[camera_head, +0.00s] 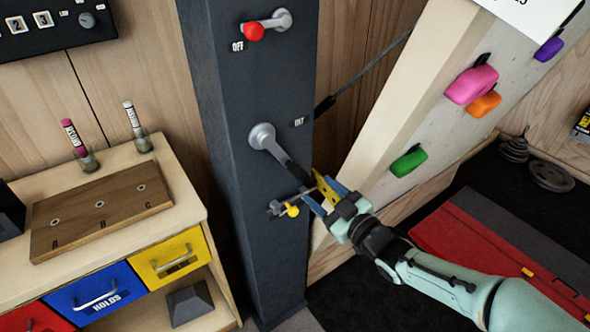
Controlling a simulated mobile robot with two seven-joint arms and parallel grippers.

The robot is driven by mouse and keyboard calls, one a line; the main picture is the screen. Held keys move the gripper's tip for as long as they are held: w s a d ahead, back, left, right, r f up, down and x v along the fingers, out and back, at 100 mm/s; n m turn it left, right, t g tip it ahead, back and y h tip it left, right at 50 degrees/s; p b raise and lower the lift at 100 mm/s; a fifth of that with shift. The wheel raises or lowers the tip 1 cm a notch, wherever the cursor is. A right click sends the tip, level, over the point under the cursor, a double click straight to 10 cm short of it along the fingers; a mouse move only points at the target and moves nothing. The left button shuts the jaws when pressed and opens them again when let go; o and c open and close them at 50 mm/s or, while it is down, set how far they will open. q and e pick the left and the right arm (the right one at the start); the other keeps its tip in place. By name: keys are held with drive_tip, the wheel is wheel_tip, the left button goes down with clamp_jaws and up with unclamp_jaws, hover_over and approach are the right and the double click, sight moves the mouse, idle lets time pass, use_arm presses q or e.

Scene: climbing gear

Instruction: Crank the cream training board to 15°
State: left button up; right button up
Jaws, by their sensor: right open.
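The cream training board (432,112) leans at the right and carries pink, orange, green and purple holds. A dark column (247,85) stands left of it. On the column a grey crank hub (262,136) has a dark arm slanting down to the right; its outer end is partly hidden by my right gripper. My right gripper (322,193) is open at that end, with yellow and blue parts around its fingers; I cannot tell whether it touches the crank. A small yellow knob (292,210) on a metal fitting sits just left of the gripper. My left gripper is out of view.
A red-knobbed lever (254,32) marked OFF is higher on the column. A cable runs from column to board. A wooden bench (185,205) with coloured drawers stands left. A red mat (480,250) and weight plates (550,175) lie right.

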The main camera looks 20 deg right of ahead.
sight(295, 170)
drive_tip(key=x, duration=1)
drive_tip(key=shift+w, duration=0.3)
drive_tip(key=shift+f+b, duration=0.1)
drive_tip(key=shift+b, duration=0.2)
clamp_jaws()
